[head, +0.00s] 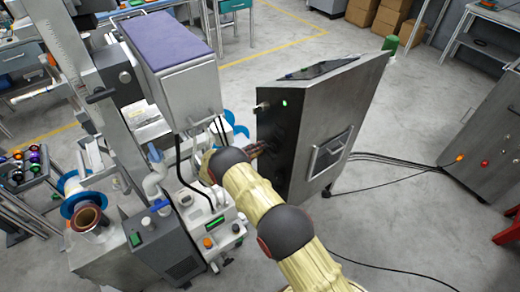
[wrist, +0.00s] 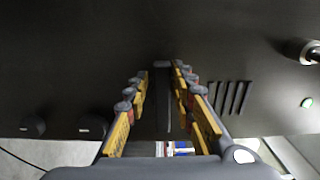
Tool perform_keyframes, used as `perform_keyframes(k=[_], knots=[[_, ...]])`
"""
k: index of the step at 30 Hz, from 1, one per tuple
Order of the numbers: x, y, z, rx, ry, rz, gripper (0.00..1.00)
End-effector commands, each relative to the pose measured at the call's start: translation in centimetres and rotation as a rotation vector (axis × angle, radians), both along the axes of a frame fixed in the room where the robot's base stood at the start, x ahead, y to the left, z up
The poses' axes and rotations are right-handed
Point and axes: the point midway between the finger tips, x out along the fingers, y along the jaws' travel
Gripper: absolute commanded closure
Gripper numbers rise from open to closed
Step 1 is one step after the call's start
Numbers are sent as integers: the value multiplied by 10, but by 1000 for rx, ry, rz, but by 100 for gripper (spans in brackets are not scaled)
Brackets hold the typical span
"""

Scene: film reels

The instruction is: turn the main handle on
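The main handle (wrist: 163,105) appears to be the dark narrow bar standing out from the dark cabinet face in the wrist view. My gripper (wrist: 161,74) is open around it, one yellow finger on each side, with gaps showing between fingers and bar. I cannot tell whether the fingertips touch the panel. In the head view my gripper (head: 259,150) is at the dark left face of the grey cabinet (head: 345,105). There the handle is hidden or too dark to make out.
A silver cylinder (wrist: 302,52), a green light (wrist: 307,102) and vent slots (wrist: 231,97) lie right of the handle on the panel. A machine with a purple-topped box (head: 168,40) stands left of my arm. Black cables (head: 390,160) cross the floor right of the cabinet.

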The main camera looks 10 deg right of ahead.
Motion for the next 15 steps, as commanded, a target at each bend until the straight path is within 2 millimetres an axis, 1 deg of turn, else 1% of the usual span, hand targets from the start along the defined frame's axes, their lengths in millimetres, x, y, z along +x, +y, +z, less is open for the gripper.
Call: perform_keyframes(k=[1, 5, 15], knots=[[-2, -3, -2, 0, 3, -6, 72], [-1, -3, -1, 0, 1, -5, 65], [0, 2, 1, 1, -3, 0, 65]])
